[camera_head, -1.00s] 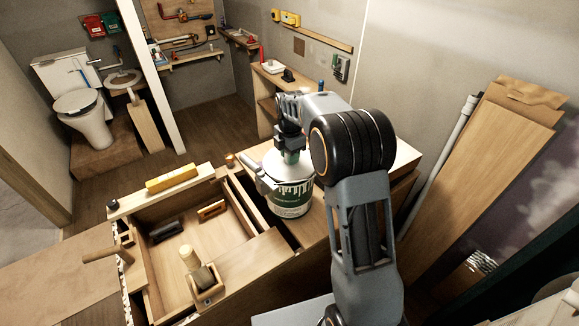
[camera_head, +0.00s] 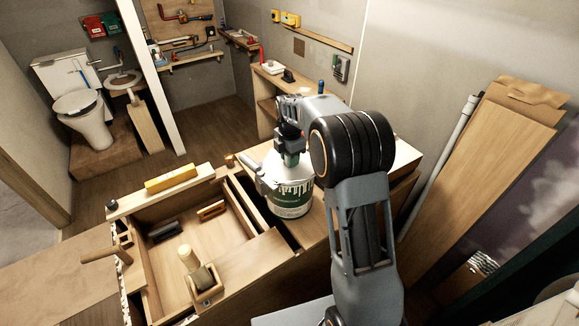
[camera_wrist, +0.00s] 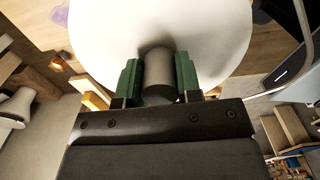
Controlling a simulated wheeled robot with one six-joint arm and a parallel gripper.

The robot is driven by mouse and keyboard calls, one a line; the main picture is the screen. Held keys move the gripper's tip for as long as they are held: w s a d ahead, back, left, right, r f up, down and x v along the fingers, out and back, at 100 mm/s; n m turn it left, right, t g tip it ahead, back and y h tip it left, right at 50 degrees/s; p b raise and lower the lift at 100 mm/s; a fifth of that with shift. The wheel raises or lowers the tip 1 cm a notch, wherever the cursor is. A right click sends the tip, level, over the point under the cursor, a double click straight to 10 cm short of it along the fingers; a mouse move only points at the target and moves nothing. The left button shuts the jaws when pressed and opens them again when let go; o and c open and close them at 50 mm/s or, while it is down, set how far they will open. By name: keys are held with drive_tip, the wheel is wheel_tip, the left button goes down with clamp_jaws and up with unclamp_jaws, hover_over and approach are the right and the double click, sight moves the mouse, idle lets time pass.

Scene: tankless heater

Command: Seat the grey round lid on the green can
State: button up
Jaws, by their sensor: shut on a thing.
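The green can (camera_head: 291,200) stands on the wooden bench right of the tool tray, with white drips down its green side. The grey round lid (camera_head: 279,171) lies over the can's top; whether it is fully seated cannot be told. In the wrist view the lid (camera_wrist: 100,35) is a broad pale disc with a grey cylindrical knob (camera_wrist: 159,75). My gripper (camera_head: 290,158) is above the lid, and in the wrist view its green fingers (camera_wrist: 159,80) are shut on the knob. The can is hidden beneath the lid in the wrist view.
A wooden tray (camera_head: 262,250) with tools stands left of the can, a yellow block (camera_head: 171,178) on its back rim. A grey handle-like piece (camera_head: 252,169) sits close to the can's left side. Boards (camera_head: 490,165) lean at the right wall.

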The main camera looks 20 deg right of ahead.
drive_tip(key=o, duration=1.1)
drive_tip(key=shift+r, duration=0.15)
wheel_tip(320, 180, up, 14)
drive_tip(key=shift+f+b, duration=0.2)
drive_tip(key=shift+b, duration=0.15)
